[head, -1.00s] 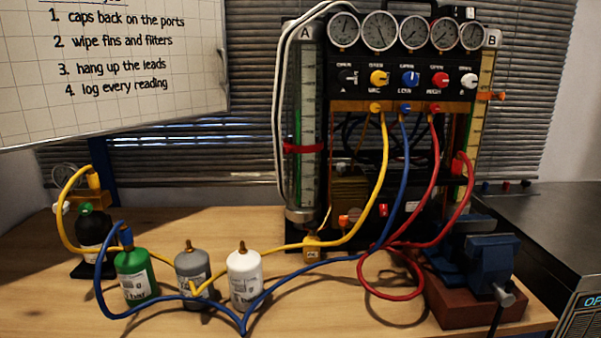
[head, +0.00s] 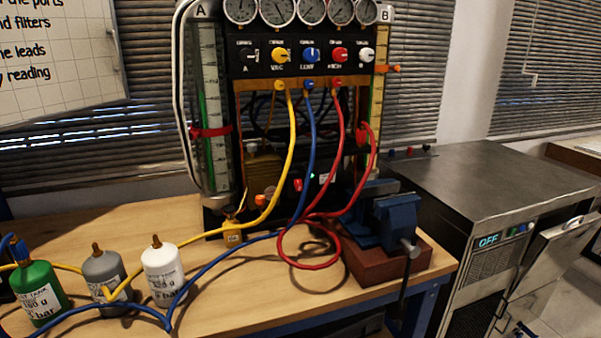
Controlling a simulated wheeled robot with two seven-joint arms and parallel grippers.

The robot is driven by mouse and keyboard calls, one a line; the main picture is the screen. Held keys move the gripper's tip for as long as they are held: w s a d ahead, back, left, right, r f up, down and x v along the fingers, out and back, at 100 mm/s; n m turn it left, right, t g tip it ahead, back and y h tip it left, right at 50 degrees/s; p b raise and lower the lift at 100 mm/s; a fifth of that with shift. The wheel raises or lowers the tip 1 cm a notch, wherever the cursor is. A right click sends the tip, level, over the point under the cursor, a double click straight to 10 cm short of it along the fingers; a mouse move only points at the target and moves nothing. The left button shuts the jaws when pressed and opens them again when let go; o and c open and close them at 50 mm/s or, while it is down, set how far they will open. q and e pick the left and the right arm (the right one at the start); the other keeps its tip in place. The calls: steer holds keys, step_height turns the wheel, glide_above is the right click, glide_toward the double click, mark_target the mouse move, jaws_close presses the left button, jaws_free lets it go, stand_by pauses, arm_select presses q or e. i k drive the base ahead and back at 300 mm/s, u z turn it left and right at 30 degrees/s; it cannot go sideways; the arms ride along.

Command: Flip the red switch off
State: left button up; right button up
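A small red switch (head: 297,185) sits low on the dark unit inside the gauge rig, behind the hanging hoses. A red knob (head: 339,55) is on the rig's black panel (head: 262,60), in a row with yellow, blue and white knobs. Small coloured knobs, one of them red (head: 408,151), stand at the back of the metal cabinet (head: 490,180). Neither of my grippers is in view.
Yellow, blue and red hoses (head: 310,265) hang before the rig and loop on the wooden bench (head: 230,290). A blue vise (head: 395,220) stands at the bench's right end. Green, grey and white bottles (head: 162,272) stand left. The cabinet reads OFF; its door (head: 555,255) hangs open.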

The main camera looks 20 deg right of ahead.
mark_target(298, 183)
steer(key=k, duration=1.35)
steer(key=z, duration=0.3)
steer(key=i, duration=0.4)
steer(key=z, duration=0.65)
steer(key=i, duration=1.3)
steer(key=u, duration=0.5)
